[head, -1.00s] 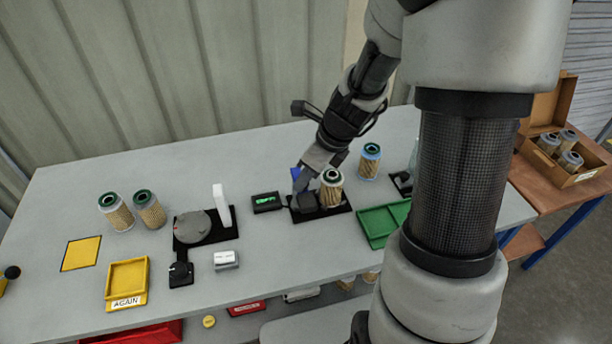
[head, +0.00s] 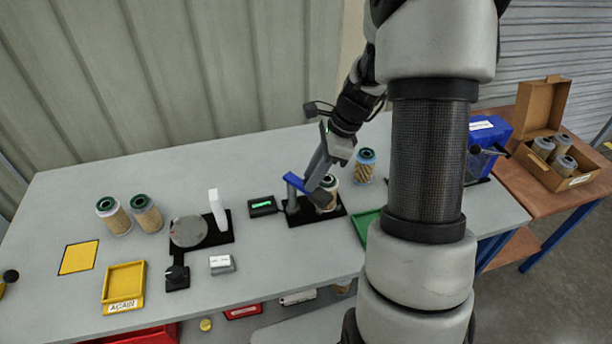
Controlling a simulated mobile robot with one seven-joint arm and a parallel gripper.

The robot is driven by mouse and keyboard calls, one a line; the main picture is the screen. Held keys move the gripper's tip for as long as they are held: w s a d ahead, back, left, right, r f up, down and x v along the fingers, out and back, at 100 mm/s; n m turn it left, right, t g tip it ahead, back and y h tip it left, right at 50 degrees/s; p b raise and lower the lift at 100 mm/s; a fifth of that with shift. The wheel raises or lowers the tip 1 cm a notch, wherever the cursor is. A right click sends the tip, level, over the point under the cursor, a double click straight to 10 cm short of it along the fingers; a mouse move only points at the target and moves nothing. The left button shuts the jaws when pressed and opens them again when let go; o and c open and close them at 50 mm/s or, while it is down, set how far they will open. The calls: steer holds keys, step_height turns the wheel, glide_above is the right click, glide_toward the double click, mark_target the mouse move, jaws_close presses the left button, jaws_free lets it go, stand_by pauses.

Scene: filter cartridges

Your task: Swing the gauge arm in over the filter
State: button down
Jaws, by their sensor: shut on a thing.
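The gauge stand has a black base (head: 300,219), an upright grey post (head: 291,199) and a blue gauge arm (head: 294,182) on top. The blue arm points right and towards the front. My gripper (head: 318,194) is shut on its outer end, which the fingers partly hide. The filter (head: 332,200), tan with a dark green top ring, stands upright on the base just right of the post. My gripper covers part of it, so I cannot tell how far the arm's end lies over its top. A black readout (head: 263,206) with green digits sits left of the base.
Another filter (head: 364,166) stands behind right. A green tray (head: 366,226) is partly hidden by my arm. At left are two filters (head: 130,214), a round grey plate (head: 188,231), a white upright block (head: 217,209) and a yellow tray (head: 124,285). A blue box (head: 490,135) is at right.

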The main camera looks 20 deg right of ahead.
steer(key=shift+w+d+n+g+h+p, duration=0.15)
steer(key=shift+w+d+n+g+p, duration=0.65)
steer(key=shift+n, duration=1.1)
steer(key=shift+w+d+n+g+h+p, duration=0.15)
steer(key=shift+w+n+g, duration=0.4)
steer(key=shift+w+n, duration=1)
steer(key=shift+w+d+n+g+h+p, duration=0.1)
steer(key=shift+w+d+n+g+p, duration=0.4)
steer(key=shift+n, duration=1.75)
steer(key=shift+w+g, duration=0.15)
steer(key=shift+g, duration=0.1)
steer(key=c, duration=1.5)
jaws_free()
steer(key=shift+o, duration=0.2)
steer(key=v, duration=1.7)
steer(key=shift+r, duration=0.25)
